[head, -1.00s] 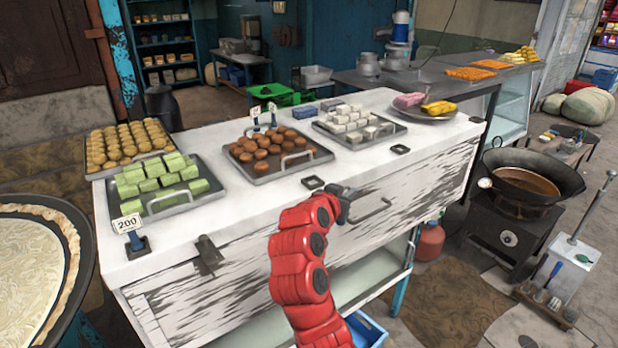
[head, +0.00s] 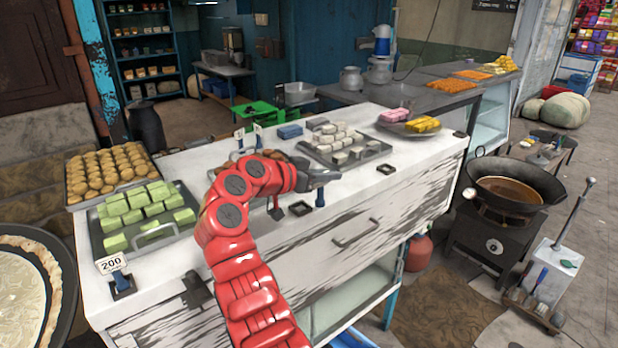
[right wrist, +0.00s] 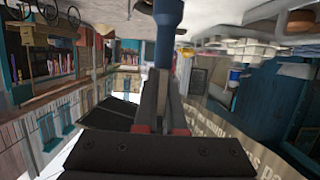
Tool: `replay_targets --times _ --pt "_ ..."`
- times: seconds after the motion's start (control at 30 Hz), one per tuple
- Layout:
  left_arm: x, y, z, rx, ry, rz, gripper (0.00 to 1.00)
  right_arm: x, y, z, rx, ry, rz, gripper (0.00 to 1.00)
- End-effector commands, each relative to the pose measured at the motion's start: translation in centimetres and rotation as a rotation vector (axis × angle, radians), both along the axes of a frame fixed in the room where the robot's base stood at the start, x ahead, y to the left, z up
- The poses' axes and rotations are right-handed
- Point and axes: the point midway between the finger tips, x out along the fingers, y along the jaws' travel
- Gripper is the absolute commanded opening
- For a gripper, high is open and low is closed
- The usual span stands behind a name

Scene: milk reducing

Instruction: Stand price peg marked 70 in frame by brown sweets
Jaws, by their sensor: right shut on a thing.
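My right gripper (head: 326,178) is shut on a blue price peg (head: 320,196) and holds it above the white counter. The peg's blue shaft also shows between the fingers in the right wrist view (right wrist: 168,18). Its number is not readable in either view. A dark square frame (head: 300,208) lies on the counter near its front edge, just left of and below the peg in the picture. The peg is apart from that frame or over its right side; I cannot tell which. The brown sweets (head: 270,154) are mostly hidden behind my red arm. My left gripper is not in view.
A peg marked 200 (head: 111,265) stands in the front left frame. Two pegs with white cards (head: 248,136) stand behind the brown sweets. Trays of green sweets (head: 150,202) and white sweets (head: 335,152) flank them. Another empty frame (head: 387,169) lies further right.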

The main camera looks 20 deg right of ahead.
Motion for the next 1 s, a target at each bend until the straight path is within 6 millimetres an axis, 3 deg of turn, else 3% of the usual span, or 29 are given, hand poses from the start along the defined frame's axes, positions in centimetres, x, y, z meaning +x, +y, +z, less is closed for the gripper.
replay_targets --times 0.3,0.8,0.9,1.0 --pt "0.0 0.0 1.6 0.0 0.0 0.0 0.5 3.2 1.9 -0.1 0.005 0.004 -0.001 0.0" --pt "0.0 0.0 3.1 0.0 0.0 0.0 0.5 5.0 3.2 -0.3 -0.001 0.004 0.001 0.0" --pt "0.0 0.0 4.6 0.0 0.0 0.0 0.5 4.9 3.3 -2.1 -0.002 0.005 0.002 0.0" --pt "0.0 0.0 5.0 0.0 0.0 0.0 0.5 4.9 3.2 -3.5 -0.001 0.005 0.0 0.0"
